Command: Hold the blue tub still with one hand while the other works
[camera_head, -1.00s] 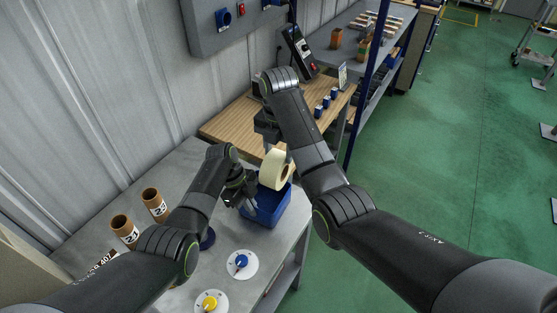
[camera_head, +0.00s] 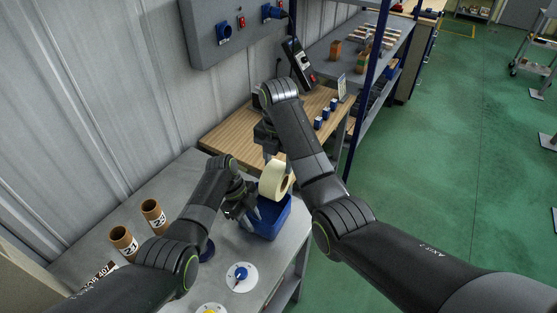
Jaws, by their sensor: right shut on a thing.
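The blue tub (camera_head: 272,224) stands on the grey table near its right edge. My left gripper (camera_head: 250,217) is at the tub's left wall, fingers pointing down. Its dark fingers blend together, so I cannot tell whether they are open or shut, or touch the wall. My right gripper (camera_head: 270,160) is above the tub, shut on a cream tape roll (camera_head: 272,181). The roll is upright over the tub's back part and hides some of its opening. I cannot see into the tub fully.
Two brown cardboard tubes (camera_head: 153,213) stand at left on the grey table (camera_head: 281,262). A blue-knobbed dial (camera_head: 241,275) and a yellow-knobbed dial (camera_head: 210,309) lie in front. Several small blue items (camera_head: 325,114) stand on the wooden bench (camera_head: 232,131) behind.

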